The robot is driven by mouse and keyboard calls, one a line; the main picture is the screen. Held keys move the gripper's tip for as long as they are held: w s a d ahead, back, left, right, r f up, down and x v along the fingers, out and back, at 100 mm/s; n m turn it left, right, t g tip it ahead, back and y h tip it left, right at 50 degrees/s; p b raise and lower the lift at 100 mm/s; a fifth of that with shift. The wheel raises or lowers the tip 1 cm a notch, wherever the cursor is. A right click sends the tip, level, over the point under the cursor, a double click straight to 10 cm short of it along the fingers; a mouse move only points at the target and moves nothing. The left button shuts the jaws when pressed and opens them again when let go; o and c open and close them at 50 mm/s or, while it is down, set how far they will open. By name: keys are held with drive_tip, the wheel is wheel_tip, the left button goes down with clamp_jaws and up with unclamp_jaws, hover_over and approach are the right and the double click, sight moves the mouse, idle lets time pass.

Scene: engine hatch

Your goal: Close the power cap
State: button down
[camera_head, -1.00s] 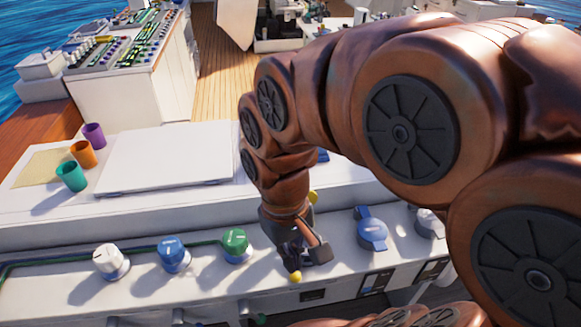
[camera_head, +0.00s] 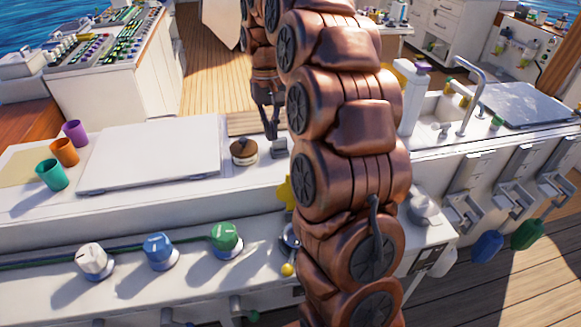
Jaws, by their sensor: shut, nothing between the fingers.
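My gripper (camera_head: 271,134) is shut and empty. It points down in the head view, close above the rear counter near the small grey bracket or box (camera_head: 279,149). A round brown-and-cream piece with a dark top (camera_head: 243,151) sits on the counter just left of and below the gripper. I cannot tell for sure which part is the power cap. My arm covers the middle right of the front panel, where a blue capped fitting showed earlier. A grey fitting (camera_head: 424,208) shows at the arm's right edge.
White (camera_head: 90,259), blue (camera_head: 158,248) and green (camera_head: 225,237) knobs stand on the front panel. A large white flat lid (camera_head: 155,152) and several cups lie left. A white bottle (camera_head: 414,98), a tap (camera_head: 470,95) and a sink stand right.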

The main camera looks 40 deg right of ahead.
drive_tip(key=w+d+f+m, duration=0.1)
drive_tip(key=w+d+f, duration=0.25)
drive_tip(key=d, duration=0.35)
drive_tip(key=s+a+f+p, duration=0.2)
drive_tip(key=s+f, duration=0.2)
drive_tip(key=f, duration=0.5)
drive_tip(key=shift+s+f, duration=0.15)
drive_tip(key=shift+s, duration=0.15)
drive_tip(key=shift+s+a+f, duration=0.1)
drive_tip(key=shift+s, duration=0.1)
idle(0.6)
